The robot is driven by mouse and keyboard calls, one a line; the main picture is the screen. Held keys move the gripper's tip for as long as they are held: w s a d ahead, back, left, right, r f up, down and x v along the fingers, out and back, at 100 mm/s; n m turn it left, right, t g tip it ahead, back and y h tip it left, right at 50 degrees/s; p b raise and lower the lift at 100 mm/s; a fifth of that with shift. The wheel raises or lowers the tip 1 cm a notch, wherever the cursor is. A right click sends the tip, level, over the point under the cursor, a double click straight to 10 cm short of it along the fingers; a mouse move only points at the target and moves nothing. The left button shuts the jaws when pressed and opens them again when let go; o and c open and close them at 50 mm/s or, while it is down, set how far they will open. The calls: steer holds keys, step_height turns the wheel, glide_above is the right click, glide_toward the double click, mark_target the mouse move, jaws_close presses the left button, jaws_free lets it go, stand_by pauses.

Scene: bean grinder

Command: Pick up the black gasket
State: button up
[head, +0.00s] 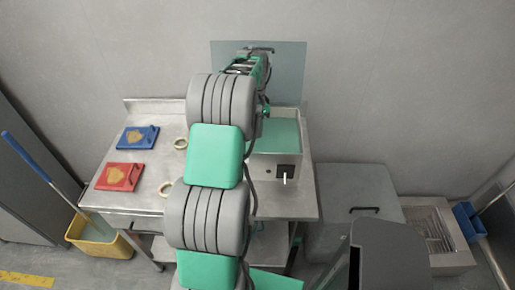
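No black gasket can be made out in the head view; my arm covers the middle of the metal table (220,104), and the gasket may be hidden behind it. My gripper (259,50) is at the far end of my arm, in front of a grey-blue panel on the back wall. It is small and partly covered by my wrist, so I cannot tell whether its fingers are open or shut. Two cream rings lie on the table left of my arm, one (181,144) farther back and one (166,187) nearer.
A blue tray (139,138) and a red tray (118,177), each with a tan piece, lie on the table's left. A green-topped machine (282,136) stands right of my arm. A yellow bucket (98,239) is at lower left; a grey bin (357,211) stands right.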

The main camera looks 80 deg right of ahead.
mark_target(253, 144)
steer(key=f+p, duration=0.1)
steer(key=f, duration=0.3)
steer(key=w+f+p, duration=0.1)
steer(key=f, duration=0.2)
steer(key=shift+a+p, duration=0.15)
steer(key=shift+p, duration=0.15)
jaws_close()
